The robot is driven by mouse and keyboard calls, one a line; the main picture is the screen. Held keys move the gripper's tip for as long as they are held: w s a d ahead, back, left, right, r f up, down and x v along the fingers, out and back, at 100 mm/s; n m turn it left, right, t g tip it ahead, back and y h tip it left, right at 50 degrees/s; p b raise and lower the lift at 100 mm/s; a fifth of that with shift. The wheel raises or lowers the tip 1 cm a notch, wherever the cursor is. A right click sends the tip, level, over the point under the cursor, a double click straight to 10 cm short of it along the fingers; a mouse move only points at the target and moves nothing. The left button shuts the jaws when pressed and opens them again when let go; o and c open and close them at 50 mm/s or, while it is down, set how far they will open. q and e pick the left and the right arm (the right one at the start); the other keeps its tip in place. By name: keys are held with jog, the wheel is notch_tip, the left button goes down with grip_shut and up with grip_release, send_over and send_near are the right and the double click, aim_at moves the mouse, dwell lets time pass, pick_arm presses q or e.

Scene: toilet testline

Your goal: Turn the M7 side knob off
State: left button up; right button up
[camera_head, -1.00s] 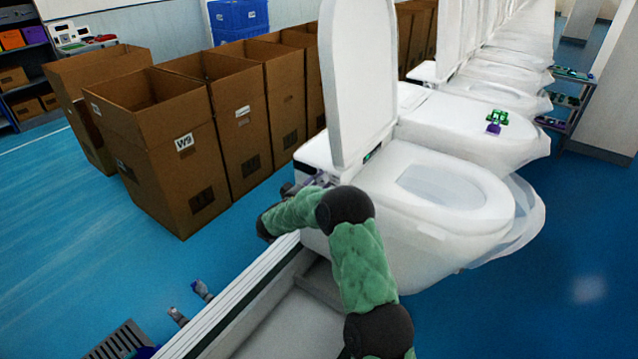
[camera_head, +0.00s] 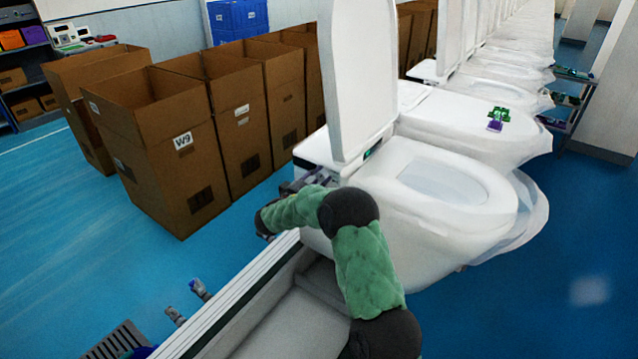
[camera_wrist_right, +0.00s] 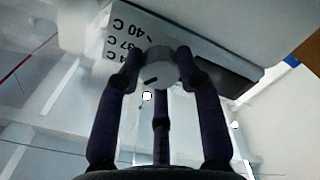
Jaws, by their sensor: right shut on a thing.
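The white toilet (camera_head: 410,170) with a raised lid (camera_head: 362,75) stands in the middle of the head view. My right arm reaches to its near left side, where my right gripper (camera_head: 318,178) sits partly hidden behind the arm and against the toilet. In the right wrist view my right gripper (camera_wrist_right: 159,56) has its dark fingers on both sides of a round grey side knob (camera_wrist_right: 161,70), shut on it. A panel with temperature marks such as 40 C (camera_wrist_right: 128,30) lies beside the knob. No M7 label can be read. My left gripper is not in view.
Several open cardboard boxes (camera_head: 185,150), one marked W9, stand left of the toilet. More toilets line up behind it; a small green and purple part (camera_head: 496,118) lies on the closest one. A white rail (camera_head: 240,295) runs along the front. Blue floor is open at right.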

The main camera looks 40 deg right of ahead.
jog(key=shift+w+r+n+b, duration=0.2)
jog(key=shift+n+b, duration=0.25)
jog(key=shift+n, duration=0.75)
jog(key=shift+r+n, duration=0.1)
jog(key=shift+n, duration=1)
jog(key=o, duration=1.1)
jog(key=shift+a, duration=0.1)
jog(key=shift+o, duration=0.2)
jog(key=shift+f, duration=0.2)
jog(key=v, duration=1.2)
